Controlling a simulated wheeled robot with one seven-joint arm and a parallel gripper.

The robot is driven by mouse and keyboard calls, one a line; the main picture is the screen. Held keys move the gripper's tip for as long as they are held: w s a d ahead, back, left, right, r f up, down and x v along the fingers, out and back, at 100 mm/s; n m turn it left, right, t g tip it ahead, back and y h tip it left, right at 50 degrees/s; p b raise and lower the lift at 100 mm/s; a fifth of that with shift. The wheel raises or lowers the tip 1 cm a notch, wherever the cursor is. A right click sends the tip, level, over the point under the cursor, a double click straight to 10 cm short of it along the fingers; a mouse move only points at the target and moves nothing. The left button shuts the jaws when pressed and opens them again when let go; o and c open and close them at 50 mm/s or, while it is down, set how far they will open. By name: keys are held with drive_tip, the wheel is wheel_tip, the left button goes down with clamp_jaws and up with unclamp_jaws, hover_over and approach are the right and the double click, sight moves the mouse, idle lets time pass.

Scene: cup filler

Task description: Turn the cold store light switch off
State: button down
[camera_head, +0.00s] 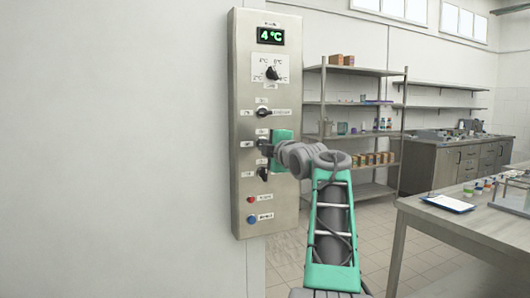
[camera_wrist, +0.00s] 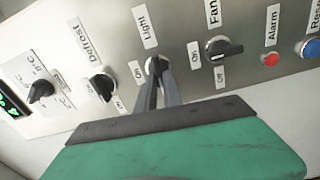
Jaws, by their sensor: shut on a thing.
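The light switch (camera_wrist: 152,64) is a dark rotary knob under the label "Light" on the cold store panel (camera_head: 243,60). In the wrist view, my gripper (camera_wrist: 160,78) has its two grey fingers closed around this knob. An "On" label (camera_wrist: 138,73) shows just left of it; the fingers cover most of the handle, so I cannot tell its exact angle. In the head view, my gripper (camera_head: 264,146) reaches the panel from the right at mid height and hides most of the switch.
The defrost knob (camera_wrist: 102,87) and the fan knob (camera_wrist: 222,48) flank the light switch closely. A red alarm lamp (camera_wrist: 270,59) and a blue reset button (camera_wrist: 311,48) lie beyond. The display (camera_head: 270,36) reads 4 °C. A table (camera_head: 440,222) stands at the right.

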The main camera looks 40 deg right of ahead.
drive_tip(key=shift+f+n, duration=0.1)
drive_tip(key=shift+n, duration=0.5)
drive_tip(key=c, duration=1.5)
unclamp_jaws()
drive_tip(key=shift+b, duration=0.3)
drive_tip(key=b+v, duration=0.1)
drive_tip(key=v, duration=0.6)
drive_tip(key=shift+s+a, duration=0.2)
drive_tip(key=shift+s, duration=0.2)
